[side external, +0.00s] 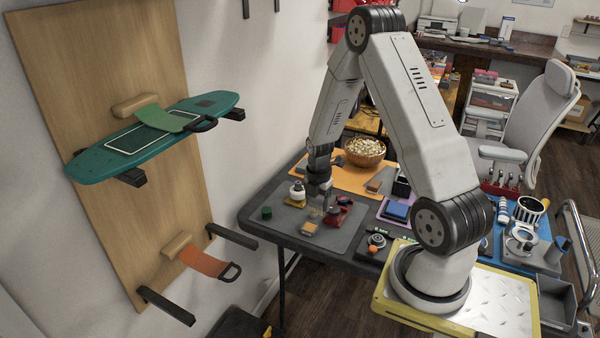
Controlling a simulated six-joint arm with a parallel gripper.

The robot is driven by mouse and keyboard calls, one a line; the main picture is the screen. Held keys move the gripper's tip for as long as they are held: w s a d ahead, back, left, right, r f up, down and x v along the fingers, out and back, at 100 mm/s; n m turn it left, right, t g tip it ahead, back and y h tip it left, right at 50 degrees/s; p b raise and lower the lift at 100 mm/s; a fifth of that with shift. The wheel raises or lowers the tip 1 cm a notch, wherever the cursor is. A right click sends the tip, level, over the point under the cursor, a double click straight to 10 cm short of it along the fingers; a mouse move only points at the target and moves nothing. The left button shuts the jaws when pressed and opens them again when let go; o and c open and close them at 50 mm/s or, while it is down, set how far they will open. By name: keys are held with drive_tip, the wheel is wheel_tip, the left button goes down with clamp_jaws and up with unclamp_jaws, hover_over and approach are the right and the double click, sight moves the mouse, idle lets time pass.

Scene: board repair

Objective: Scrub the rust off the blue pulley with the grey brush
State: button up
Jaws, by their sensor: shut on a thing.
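My gripper (319,196) points down over the grey mat (283,228) at the left end of the dark table. It is shut on a small greyish thing (316,211), too small here to tell whether it is the grey brush. A red part (341,207) sits close to the right of my gripper, and a small tan-yellow block (309,227) lies just in front of it. I cannot pick out the blue pulley for certain; it may be hidden or too small.
A bowl (365,152) stands behind. A wall board (110,110) holding a teal skateboard (155,138) stands left.

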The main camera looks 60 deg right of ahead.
drive_tip(key=d+m, duration=0.4)
drive_tip(key=d, duration=0.5)
drive_tip(key=m, duration=0.4)
hover_over(341, 201)
drive_tip(key=shift+a+f, duration=0.15)
drive_tip(key=shift+f, duration=0.15)
drive_tip(key=shift+f, duration=0.1)
drive_tip(key=shift+f, duration=3.4)
drive_tip(key=shift+d+f, duration=0.5)
drive_tip(key=shift+f, duration=0.1)
drive_tip(key=shift+c, duration=0.6)
drive_tip(key=shift+d, duration=1.5)
drive_tip(key=shift+a, duration=1.9)
drive_tip(key=shift+a+r, duration=0.1)
drive_tip(key=shift+a, duration=0.1)
wheel_tip(341, 201, up, 8)
